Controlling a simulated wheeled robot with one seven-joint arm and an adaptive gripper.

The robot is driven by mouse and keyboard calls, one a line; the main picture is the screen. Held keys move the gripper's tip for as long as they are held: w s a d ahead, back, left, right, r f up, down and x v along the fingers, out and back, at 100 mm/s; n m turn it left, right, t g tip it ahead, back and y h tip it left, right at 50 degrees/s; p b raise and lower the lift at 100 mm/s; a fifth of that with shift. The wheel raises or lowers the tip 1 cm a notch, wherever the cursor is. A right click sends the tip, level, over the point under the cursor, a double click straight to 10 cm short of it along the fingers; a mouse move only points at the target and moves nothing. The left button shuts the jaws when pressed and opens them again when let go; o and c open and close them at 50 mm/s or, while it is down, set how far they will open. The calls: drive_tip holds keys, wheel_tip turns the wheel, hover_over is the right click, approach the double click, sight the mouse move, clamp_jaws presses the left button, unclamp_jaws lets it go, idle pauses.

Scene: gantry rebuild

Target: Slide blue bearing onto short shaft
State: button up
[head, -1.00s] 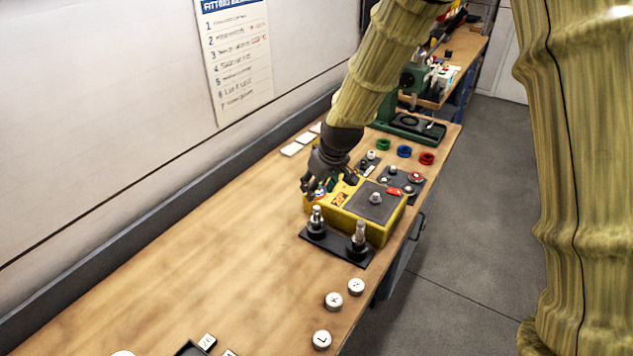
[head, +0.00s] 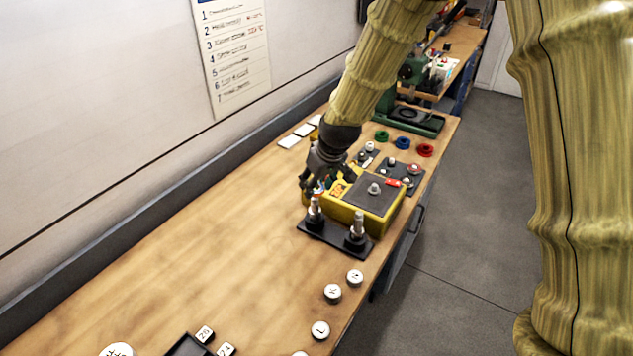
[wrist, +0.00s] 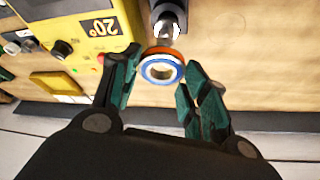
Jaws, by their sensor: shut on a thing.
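The blue bearing (wrist: 161,70), a ring with a blue face, pale metal rim and an orange-red band behind it, sits between the teal fingertips of my gripper (wrist: 162,72) in the wrist view. My gripper is shut on it. A metal shaft (wrist: 168,24) stands just beyond the bearing; whether they touch is unclear. In the head view, my gripper (head: 310,184) is just behind the left shaft (head: 314,206), which looks the shorter of two on a black plate (head: 334,241). The right shaft (head: 358,226) looks taller. The bearing is hard to make out there.
A yellow box (head: 382,228) with a grey top adjoins the plate. White round pieces (head: 333,292) lie along the near right edge. The bench's left middle is clear.

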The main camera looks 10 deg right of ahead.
sight(317, 200)
drive_tip(key=shift+f+b, duration=1.3)
drive_tip(key=shift+f, duration=1)
drive_tip(key=o, duration=1.5)
drive_tip(key=shift+r, duration=0.1)
drive_tip(key=shift+v, duration=5.95)
